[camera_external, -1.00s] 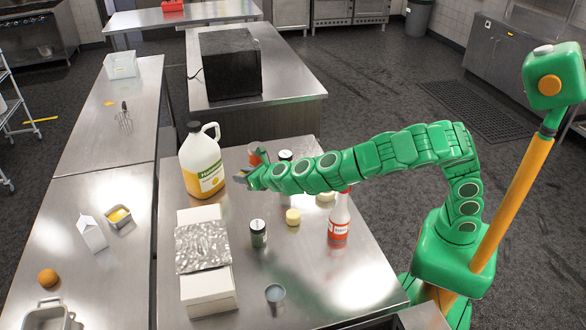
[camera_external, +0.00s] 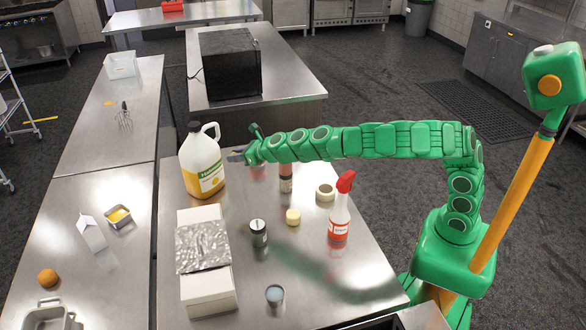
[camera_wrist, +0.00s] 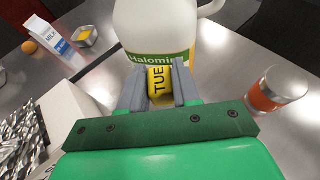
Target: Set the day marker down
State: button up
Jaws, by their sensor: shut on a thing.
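The day marker (camera_wrist: 159,84) is a small yellow piece with "TUE" on it, seen in the wrist view between my two grey fingers. My gripper (camera_wrist: 160,88) is shut on it. In the external view my gripper (camera_external: 236,156) is above the steel table (camera_external: 300,265), just right of the large white jug (camera_external: 203,160). The jug, with a green and yellow label, stands behind the marker in the wrist view (camera_wrist: 160,30). The marker is too small to make out clearly in the external view.
The table's front right is clear.

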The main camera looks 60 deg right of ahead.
jog(key=w+d+n+g+y, duration=0.1)
jog(key=w+d+n+y, duration=0.1)
jog(key=d, duration=0.6)
jog(key=w+d+n+y, duration=0.2)
jog(key=w+d+y, duration=0.1)
jog(key=d, duration=0.4)
jog(key=s+d+n+g+y, duration=0.1)
jog(key=s+d+n, duration=0.1)
jog(key=d, duration=0.5)
jog(key=s+d+n+g+y, duration=0.1)
jog(key=s+d+g+y, duration=0.15)
jog(key=d, duration=0.45)
jog(key=shift+t+h, duration=0.35)
jog(key=shift+h, duration=0.1)
jog(key=w+f, duration=1.2)
jog(key=shift+f, duration=0.25)
jog(key=shift+w+f, duration=0.4)
jog(key=shift+w, duration=0.1)
jog(key=shift+w+f, duration=0.35)
jog(key=shift+f, duration=1.65)
